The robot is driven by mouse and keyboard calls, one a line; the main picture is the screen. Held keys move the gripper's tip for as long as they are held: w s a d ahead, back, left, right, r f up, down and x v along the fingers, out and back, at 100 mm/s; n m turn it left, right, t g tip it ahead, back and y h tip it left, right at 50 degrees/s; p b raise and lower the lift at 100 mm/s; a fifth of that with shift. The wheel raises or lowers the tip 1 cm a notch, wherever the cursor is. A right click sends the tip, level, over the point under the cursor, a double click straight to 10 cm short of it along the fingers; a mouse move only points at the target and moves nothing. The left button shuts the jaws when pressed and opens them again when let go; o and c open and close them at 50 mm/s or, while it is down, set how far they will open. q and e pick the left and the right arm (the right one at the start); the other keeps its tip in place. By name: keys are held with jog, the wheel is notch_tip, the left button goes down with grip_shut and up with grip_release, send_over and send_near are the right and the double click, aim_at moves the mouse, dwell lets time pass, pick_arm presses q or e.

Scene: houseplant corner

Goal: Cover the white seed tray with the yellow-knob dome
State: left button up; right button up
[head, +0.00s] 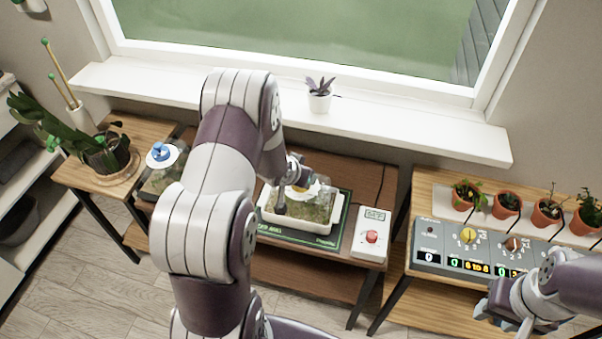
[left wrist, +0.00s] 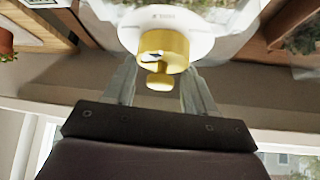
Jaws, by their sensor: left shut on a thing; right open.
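The white seed tray (head: 337,217) stands on a green mat (head: 318,241) on the middle wooden table, with greenery showing in it. The clear yellow-knob dome (head: 322,195) is over the tray; I cannot tell whether its rim touches the tray. My left gripper (head: 296,187) is above the tray, shut on the dome's yellow knob. The left wrist view shows the yellow knob (left wrist: 163,50) on its white cap, between the fingers. My left arm hides the left of the tray area. My right gripper (head: 503,308) is open and empty at the lower right.
A blue-knob dome (head: 161,154) stands left of my left arm. A white control box with a red knob (head: 371,237) is right of the mat. A grey control panel (head: 470,250) and several potted seedlings (head: 508,204) are on the right table. A small plant (head: 319,98) stands on the sill.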

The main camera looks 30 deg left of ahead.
pick_arm(q)
jog(key=o, duration=1.5)
jog(key=p+v, duration=0.2)
jog(key=v, duration=1)
jog(key=shift+s+r, duration=0.25)
